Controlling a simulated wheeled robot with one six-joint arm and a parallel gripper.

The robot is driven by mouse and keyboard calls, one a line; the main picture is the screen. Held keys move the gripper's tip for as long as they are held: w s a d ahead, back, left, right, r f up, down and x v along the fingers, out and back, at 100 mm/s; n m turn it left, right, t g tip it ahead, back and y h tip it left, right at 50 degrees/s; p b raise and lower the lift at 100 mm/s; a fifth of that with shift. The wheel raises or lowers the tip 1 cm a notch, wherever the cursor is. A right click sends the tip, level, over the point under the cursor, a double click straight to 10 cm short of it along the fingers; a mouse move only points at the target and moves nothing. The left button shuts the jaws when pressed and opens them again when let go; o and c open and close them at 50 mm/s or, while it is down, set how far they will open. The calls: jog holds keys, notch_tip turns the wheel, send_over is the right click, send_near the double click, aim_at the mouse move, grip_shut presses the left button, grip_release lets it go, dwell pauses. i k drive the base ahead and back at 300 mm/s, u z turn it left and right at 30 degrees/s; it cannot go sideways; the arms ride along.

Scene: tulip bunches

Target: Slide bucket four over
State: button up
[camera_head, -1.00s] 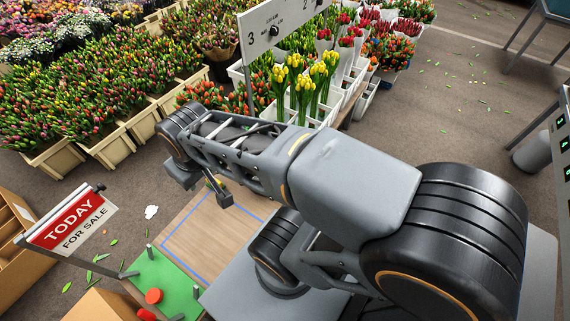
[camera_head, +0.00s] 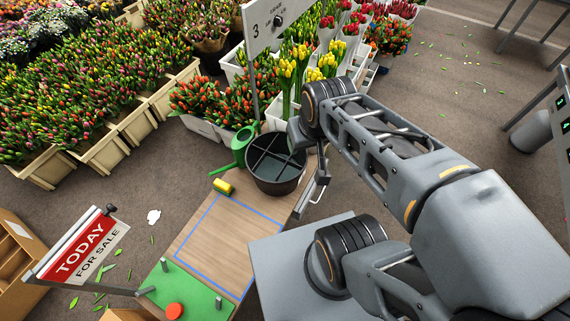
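A black bucket (camera_head: 275,182) with a cross-shaped divider stands upright on the wooden board (camera_head: 236,222), just beyond the blue outline. It looks empty. No number shows on it, so I cannot tell whether it is bucket four. White buckets (camera_head: 274,117) with yellow tulips stand behind it, partly hidden by my arm. The sign (camera_head: 268,27) above them shows a 3. My gripper (camera_head: 312,194) hangs just right of the black bucket, near the board's right edge. I cannot tell whether it touches the bucket, or whether its fingers are apart.
A green watering can (camera_head: 240,150) stands close left of the black bucket. A small yellow object (camera_head: 223,186) lies on the board's left edge. A green mat (camera_head: 185,293) with a red disc (camera_head: 174,311) is at the front. The blue-outlined area is clear.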

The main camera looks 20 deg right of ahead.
aim_at(276, 172)
jog(key=u, duration=2.9)
jog(key=k, duration=1)
jog(key=z, duration=1.35)
jog(key=i, duration=0.5)
jog(key=z, duration=0.05)
